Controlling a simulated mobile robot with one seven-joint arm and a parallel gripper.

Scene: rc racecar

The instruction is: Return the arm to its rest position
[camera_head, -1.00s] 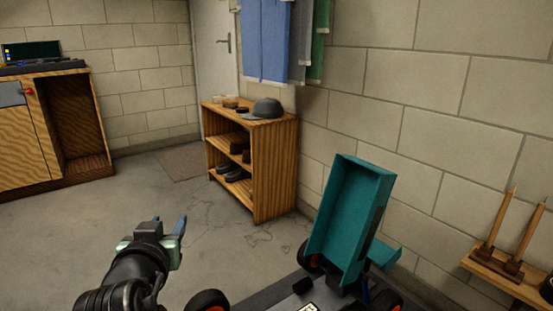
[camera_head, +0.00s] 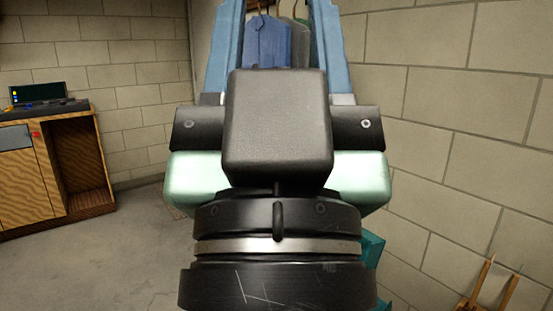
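My gripper (camera_head: 278,30) fills the middle of the head view, close to the camera. Its two blue fingers point up and away and stand wide apart. Nothing shows between them except the hanging clothes far behind. My black wrist and the pale green gripper body stand upright below the fingers. The fingertips run out of the top of the picture.
A teal box-like part (camera_head: 372,252) of the racecar shows at my wrist's right edge; the rest is hidden. A wooden workbench (camera_head: 75,170) stands at left. Blue clothes (camera_head: 266,42) hang behind. A wooden rack (camera_head: 488,298) is at lower right. The left floor (camera_head: 90,265) is clear.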

